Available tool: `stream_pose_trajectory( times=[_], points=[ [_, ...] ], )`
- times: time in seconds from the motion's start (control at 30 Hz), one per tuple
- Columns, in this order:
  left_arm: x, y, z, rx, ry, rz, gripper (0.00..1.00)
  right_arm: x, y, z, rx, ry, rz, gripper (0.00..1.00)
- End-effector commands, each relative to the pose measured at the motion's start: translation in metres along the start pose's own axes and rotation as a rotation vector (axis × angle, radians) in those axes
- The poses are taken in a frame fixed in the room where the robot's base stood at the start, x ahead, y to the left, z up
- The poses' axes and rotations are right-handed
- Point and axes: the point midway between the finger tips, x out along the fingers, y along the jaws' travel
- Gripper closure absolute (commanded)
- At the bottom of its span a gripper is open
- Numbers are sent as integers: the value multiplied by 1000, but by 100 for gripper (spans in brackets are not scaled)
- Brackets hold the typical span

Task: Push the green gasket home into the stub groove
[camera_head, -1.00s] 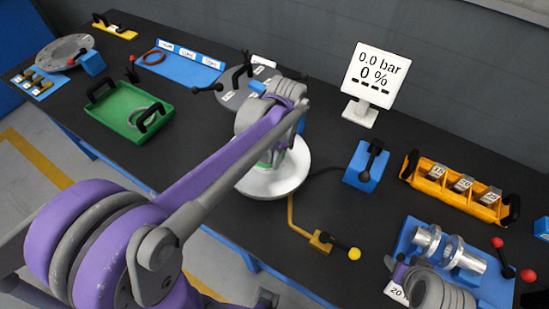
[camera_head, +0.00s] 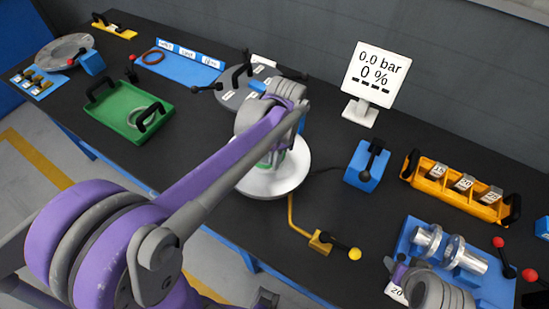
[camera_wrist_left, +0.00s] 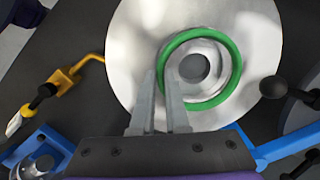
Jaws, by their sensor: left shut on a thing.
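The green gasket (camera_wrist_left: 237,62) is a ring around the grey stub (camera_wrist_left: 214,70) in the left wrist view. The stub stands in the middle of a wide silver round flange (camera_wrist_left: 130,45). My left gripper (camera_wrist_left: 162,76) is shut on the near-left side of the gasket. I cannot tell whether the gasket lies in the groove or sits just above it. In the head view my left gripper (camera_head: 272,160) is low over the silver flange (camera_head: 290,183), and my arm hides most of the stub and gasket.
A yellow bent lever (camera_head: 292,215) stands close in front of the flange. A blue block with a black handle (camera_head: 362,166) is to its right, and a pressure display (camera_head: 376,75) reads 0.0 bar and 0 %. A green tray (camera_head: 113,107) is to the left. Bare dark bench lies between.

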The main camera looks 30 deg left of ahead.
Motion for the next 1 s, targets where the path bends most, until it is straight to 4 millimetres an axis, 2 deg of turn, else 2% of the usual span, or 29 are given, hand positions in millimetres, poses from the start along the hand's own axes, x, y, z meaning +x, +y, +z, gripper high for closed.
stream_pose_trajectory(
  times=[0.73, 0.77, 0.9, 0.93, 1.0],
  points=[
    [20, 0, -2, 0, 0, 0, 100, 12, 0, 12, 0, -9, 0, 43],
    [19, 0, -2, 0, 0, 0, 82, 11, 0, 11, 0, -9, 0, 43],
    [18, 0, -2, 0, 0, 0, 57, 11, 0, 11, 0, -9, 0, 43],
    [18, 0, -2, 0, 0, 0, 52, 11, 0, 11, 0, -8, 0, 43],
    [18, 0, -2, 0, 0, 0, 52, 11, 0, 11, 0, -8, 0, 43]
  ],
)
